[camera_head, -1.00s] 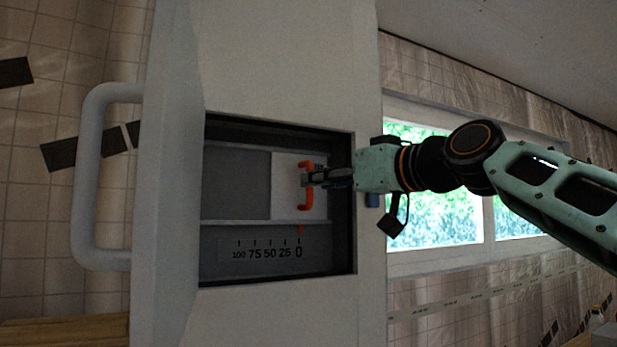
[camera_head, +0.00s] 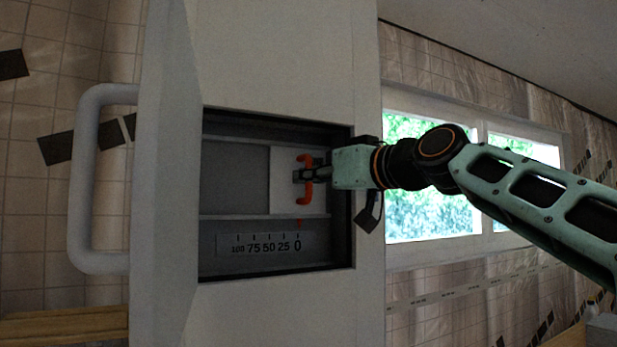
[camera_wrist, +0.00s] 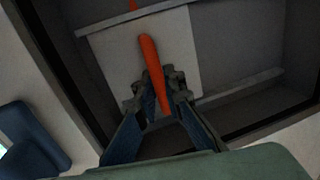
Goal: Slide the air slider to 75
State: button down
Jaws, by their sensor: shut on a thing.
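The air slider is a white plate (camera_head: 284,182) with an orange handle (camera_head: 304,197), set in a recessed panel. A red pointer (camera_head: 299,223) below the plate stands at the 0 mark of the scale (camera_head: 268,246), which reads 100, 75, 50, 25, 0 from left to right. My gripper (camera_head: 302,175) reaches in from the right and is shut on the orange handle. In the wrist view, the two fingers (camera_wrist: 160,97) close around the orange handle (camera_wrist: 151,52), with the white plate (camera_wrist: 115,55) behind it.
The recess has dark side walls (camera_head: 342,235) close to my gripper, and rails above and below the plate. The grey track (camera_head: 233,178) left of the plate is clear. A large grey bar handle (camera_head: 85,180) stands out at the left.

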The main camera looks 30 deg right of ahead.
jog(key=a+b, duration=0.3)
jog(key=a, duration=0.5)
jog(key=shift+s+f, duration=0.1)
jog(key=shift+s, duration=0.05)
jog(key=shift+a+b, duration=0.3)
jog(key=shift+a, duration=0.2)
jog(key=c, duration=2)
grip_release()
jog(key=shift+s, duration=0.15)
